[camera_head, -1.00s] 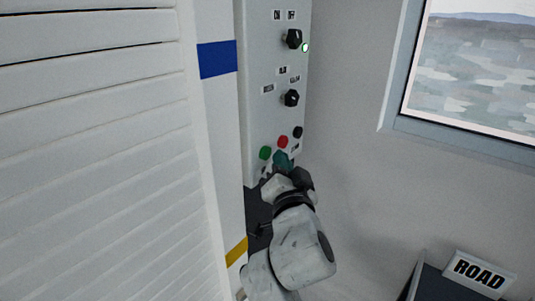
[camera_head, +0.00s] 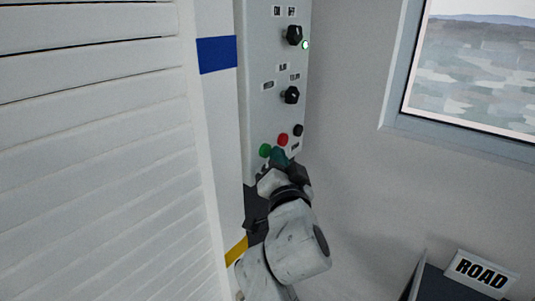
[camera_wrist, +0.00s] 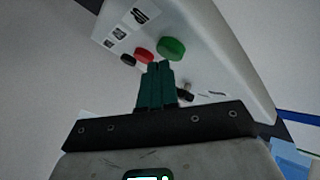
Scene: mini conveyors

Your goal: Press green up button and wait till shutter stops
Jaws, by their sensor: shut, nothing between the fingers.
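The green button (camera_head: 265,150) is at the lower left of the grey control panel (camera_head: 260,112), beside a red button (camera_head: 283,140) and a black one (camera_head: 298,130). My gripper (camera_head: 277,155) is shut and empty, its dark green fingers just below and right of the green button. In the wrist view the fingertips (camera_wrist: 160,66) lie close to the red button (camera_wrist: 145,55) and the green button (camera_wrist: 171,48). I cannot tell whether they touch either one. The white slatted shutter (camera_head: 95,140) fills the left of the head view; its lower edge is not visible.
A window (camera_head: 470,70) is on the right wall. A box with a ROAD sign (camera_head: 482,272) stands at lower right.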

